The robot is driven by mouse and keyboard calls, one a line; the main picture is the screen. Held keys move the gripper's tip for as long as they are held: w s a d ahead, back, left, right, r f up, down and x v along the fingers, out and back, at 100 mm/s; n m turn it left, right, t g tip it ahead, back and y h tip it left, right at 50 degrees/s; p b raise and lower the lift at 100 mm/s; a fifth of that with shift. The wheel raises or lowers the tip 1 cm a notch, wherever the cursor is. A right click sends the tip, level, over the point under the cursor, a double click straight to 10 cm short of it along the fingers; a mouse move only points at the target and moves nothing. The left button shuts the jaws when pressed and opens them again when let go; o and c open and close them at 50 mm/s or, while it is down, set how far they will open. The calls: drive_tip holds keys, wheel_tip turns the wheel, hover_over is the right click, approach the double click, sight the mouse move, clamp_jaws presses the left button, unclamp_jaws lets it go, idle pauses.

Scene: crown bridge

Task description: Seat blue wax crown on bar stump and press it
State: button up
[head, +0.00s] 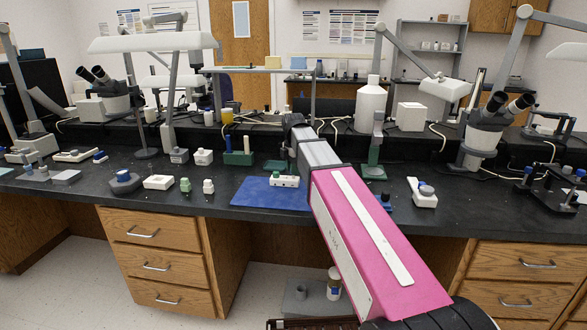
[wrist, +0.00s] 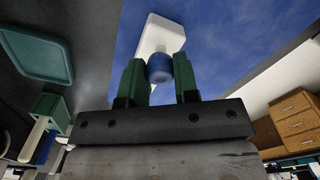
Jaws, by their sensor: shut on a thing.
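The blue wax crown (wrist: 159,68) sits between the two green fingers of my gripper (wrist: 159,72) in the wrist view, with the fingers closed on its sides. The white bar (wrist: 168,33) lies behind the crown on the blue mat, and the crown overlaps its near end. I cannot tell whether the crown touches the bar or the stump, which is hidden. In the head view the bar (head: 285,181) lies on the blue mat (head: 258,195), left of my arm. My fingers and the held crown cannot be made out there.
A green tray (wrist: 33,52) and a green block (wrist: 48,106) lie left in the wrist view. On the head view's bench, white blocks (head: 158,182) stand left of the mat, and a white holder (head: 422,195) stands right of my arm. The mat's front left is clear.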

drive_tip(key=shift+f, duration=0.9)
drive_tip(key=shift+r, duration=0.3)
drive_tip(key=shift+r, duration=0.45)
drive_tip(key=shift+f, duration=0.7)
idle(1.2)
drive_tip(key=o, duration=1)
drive_tip(key=shift+r, duration=0.1)
wheel_tip(320, 180, up, 10)
drive_tip(key=shift+r, duration=0.25)
